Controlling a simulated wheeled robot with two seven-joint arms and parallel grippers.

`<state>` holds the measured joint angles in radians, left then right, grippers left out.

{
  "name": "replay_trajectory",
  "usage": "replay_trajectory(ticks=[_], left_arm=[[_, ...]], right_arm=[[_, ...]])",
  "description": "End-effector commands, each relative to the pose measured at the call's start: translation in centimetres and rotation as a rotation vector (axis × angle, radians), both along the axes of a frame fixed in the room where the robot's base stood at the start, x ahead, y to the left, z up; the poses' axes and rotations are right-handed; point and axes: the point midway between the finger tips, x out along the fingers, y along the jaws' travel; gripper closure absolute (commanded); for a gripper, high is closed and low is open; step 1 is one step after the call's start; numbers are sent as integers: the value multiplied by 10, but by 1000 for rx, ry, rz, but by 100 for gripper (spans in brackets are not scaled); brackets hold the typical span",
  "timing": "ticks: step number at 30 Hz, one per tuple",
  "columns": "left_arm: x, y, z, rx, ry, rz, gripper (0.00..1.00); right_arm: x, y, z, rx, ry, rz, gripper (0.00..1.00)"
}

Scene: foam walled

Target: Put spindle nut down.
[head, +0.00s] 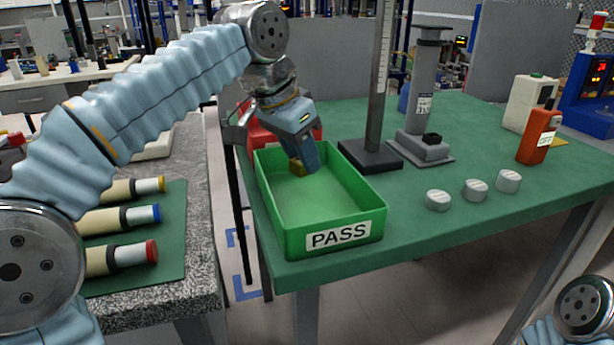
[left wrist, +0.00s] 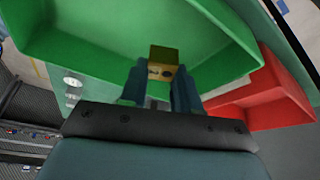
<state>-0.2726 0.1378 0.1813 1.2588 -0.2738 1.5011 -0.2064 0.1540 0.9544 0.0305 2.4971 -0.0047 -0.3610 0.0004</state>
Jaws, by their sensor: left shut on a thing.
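My left gripper (head: 305,168) is inside the green PASS bin (head: 330,238), toward its far end. It is shut on the spindle nut (head: 297,169), a small brass-yellow block. In the left wrist view the nut (left wrist: 163,62) sits between the fingertips (left wrist: 160,82), with small dark holes on its near face. The green bin wall (left wrist: 225,35) surrounds it there. Whether the nut touches the bin floor cannot be told. My right gripper is out of view; only part of my right arm shows at the lower right.
A red bin (head: 258,136) stands just behind the green one. A height gauge base (head: 370,156) is close to its right. A granite bench (head: 200,190) is at left.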

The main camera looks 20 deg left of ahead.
Motion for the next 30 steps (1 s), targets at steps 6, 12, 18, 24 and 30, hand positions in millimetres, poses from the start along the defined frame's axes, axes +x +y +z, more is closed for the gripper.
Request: replay_trajectory(ticks=[6,12,18,24,30], left_arm=[[7,-7,-38,1,3,-1,100],[7,-7,-43,0,0,-1,100],[7,-7,-45,0,1,-1,100],[7,-7,-45,0,1,0,43],[7,-7,-44,0,1,-1,43]], right_arm=[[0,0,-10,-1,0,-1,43],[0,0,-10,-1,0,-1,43],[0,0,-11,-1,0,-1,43],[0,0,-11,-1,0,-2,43],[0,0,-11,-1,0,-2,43]])
